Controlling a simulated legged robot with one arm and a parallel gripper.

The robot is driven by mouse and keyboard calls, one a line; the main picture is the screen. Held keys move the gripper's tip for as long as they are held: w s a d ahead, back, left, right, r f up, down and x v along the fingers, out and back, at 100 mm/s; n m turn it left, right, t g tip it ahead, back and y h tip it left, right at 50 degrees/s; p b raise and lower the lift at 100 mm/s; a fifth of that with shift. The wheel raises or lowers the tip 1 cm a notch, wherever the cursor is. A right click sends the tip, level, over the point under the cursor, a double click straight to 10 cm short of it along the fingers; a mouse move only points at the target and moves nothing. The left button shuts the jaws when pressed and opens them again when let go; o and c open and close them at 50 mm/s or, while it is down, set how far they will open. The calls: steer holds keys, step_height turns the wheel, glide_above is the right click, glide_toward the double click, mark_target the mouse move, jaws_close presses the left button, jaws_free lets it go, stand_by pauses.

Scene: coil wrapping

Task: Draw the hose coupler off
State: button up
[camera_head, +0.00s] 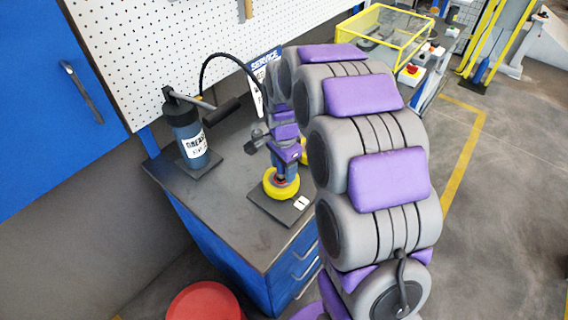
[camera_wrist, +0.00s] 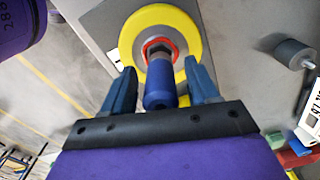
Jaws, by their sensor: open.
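The hose coupler (camera_wrist: 160,88) is a dark blue cylinder in the wrist view. It sits at a red ring (camera_wrist: 152,46) in the middle of a yellow disc (camera_wrist: 190,27). My gripper (camera_wrist: 160,72) is open, with one blue finger on each side of the coupler and gaps visible between. In the head view my gripper (camera_head: 285,172) is just above the yellow disc (camera_head: 270,187), and my arm hides much of that area. The black hose (camera_head: 214,60) arcs from the grease pump (camera_head: 187,128) and passes behind my arm; its far end is hidden.
The disc stands on a dark plate (camera_head: 262,203) near the front edge of the grey bench top (camera_head: 215,197). A white pegboard (camera_head: 150,45) is behind. A red round stool (camera_head: 203,303) is below in front. Bare bench lies left of the disc.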

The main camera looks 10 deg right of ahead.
steer(key=shift+a, duration=0.6)
steer(key=c, duration=0.3)
steer(key=shift+d, duration=0.4)
steer(key=c, duration=0.7)
steer(key=o, duration=0.4)
steer(key=shift+a, duration=0.1)
jaws_close()
